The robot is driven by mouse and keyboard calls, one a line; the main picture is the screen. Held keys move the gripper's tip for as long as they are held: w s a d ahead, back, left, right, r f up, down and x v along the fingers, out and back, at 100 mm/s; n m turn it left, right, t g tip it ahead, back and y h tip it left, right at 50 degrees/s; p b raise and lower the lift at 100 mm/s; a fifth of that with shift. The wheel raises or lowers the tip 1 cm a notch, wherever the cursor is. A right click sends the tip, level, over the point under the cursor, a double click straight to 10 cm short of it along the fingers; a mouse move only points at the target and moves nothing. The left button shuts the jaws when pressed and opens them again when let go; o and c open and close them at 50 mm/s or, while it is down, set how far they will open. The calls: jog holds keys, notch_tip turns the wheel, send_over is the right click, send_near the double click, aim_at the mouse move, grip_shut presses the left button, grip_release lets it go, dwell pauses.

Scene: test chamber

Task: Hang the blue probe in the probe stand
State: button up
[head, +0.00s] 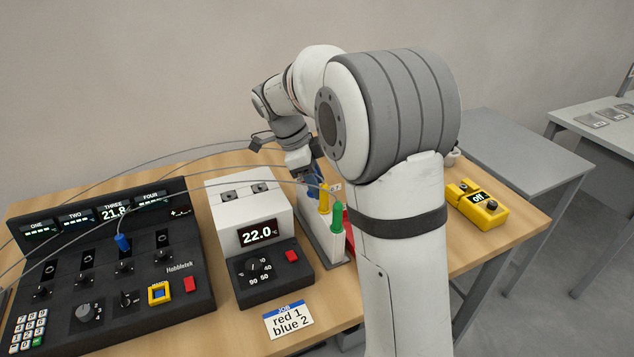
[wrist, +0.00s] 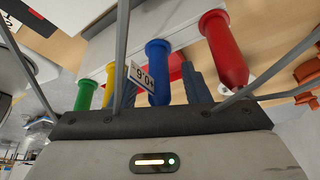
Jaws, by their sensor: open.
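The blue probe (wrist: 158,72) is upright in a row with the green, yellow and red probes at the probe stand (wrist: 104,57). In the head view the blue probe (head: 314,184) shows only in part, below my gripper (head: 312,178). In the wrist view my gripper (wrist: 161,84) is open, one finger on each side of the blue probe; I cannot tell whether they touch it. The pale stand (head: 322,240) is partly hidden by my arm. Whether the blue probe is fully seated in its slot cannot be made out.
The yellow probe (head: 324,200) and green probe (head: 338,216) stand close by; the red probe (wrist: 224,48) is on the other side. A white heater unit (head: 248,215) reads 22.0. A black console (head: 110,262) holds a blue plug (head: 122,242). Cables arc over the table.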

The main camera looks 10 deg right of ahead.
jog(key=v, duration=0.7)
